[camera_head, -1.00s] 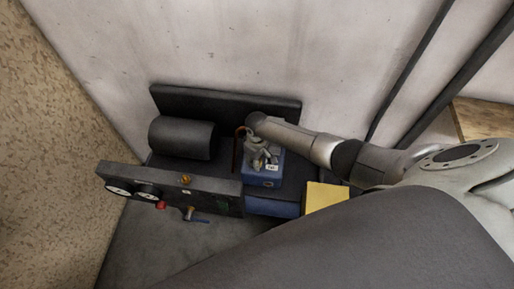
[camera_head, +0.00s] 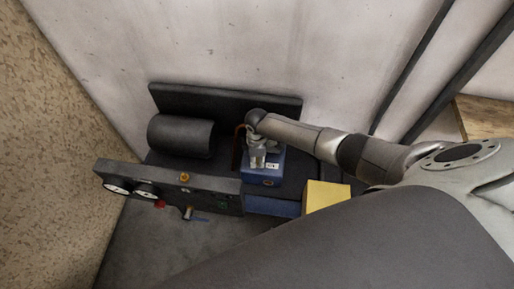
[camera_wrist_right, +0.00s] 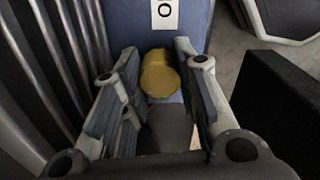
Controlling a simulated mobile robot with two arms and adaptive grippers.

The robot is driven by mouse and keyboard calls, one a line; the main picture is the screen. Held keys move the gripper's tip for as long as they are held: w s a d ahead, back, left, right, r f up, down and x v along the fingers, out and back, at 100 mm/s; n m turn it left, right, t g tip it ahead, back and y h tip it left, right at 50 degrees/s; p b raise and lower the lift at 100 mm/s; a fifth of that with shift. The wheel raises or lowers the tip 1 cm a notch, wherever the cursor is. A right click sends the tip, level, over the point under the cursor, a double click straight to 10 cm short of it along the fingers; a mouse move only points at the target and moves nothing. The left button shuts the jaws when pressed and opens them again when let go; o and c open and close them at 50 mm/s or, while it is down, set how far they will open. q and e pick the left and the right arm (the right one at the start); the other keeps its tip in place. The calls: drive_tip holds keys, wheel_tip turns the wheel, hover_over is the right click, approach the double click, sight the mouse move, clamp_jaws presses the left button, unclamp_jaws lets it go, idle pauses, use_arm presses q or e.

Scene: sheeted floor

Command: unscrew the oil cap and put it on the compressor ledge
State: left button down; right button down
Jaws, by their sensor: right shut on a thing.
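The compressor shows in the head view, with a black cylinder (camera_head: 181,136), a dark front panel (camera_head: 215,190) and a blue block (camera_head: 268,178). My right gripper (camera_head: 258,160) points down over the blue block. In the right wrist view a round yellow oil cap (camera_wrist_right: 160,75) sits between the fingers of this gripper (camera_wrist_right: 158,62), which is shut on it, against the blue surface. The gripper hides the cap in the head view. I cannot tell whether the cap's thread is free. My left gripper is not in view.
The front panel carries gauges (camera_head: 118,187), a red knob (camera_head: 160,204) and a small valve (camera_head: 190,213). A yellow box (camera_head: 327,196) stands right of the blue block. A black upright plate (camera_head: 225,103) is behind, near the pale wall (camera_head: 230,45). Grey floor lies in front.

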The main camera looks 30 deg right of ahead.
drive_tip(key=n+b, duration=0.1)
drive_tip(key=n, duration=0.5)
drive_tip(key=shift+f, duration=0.1)
drive_tip(key=n+b, duration=0.1)
drive_tip(key=n, duration=0.2)
drive_tip(key=shift+n+b, duration=0.35)
drive_tip(key=shift+n, duration=0.85)
drive_tip(key=c, duration=1.1)
unclamp_jaws()
drive_tip(key=shift+c, duration=0.5)
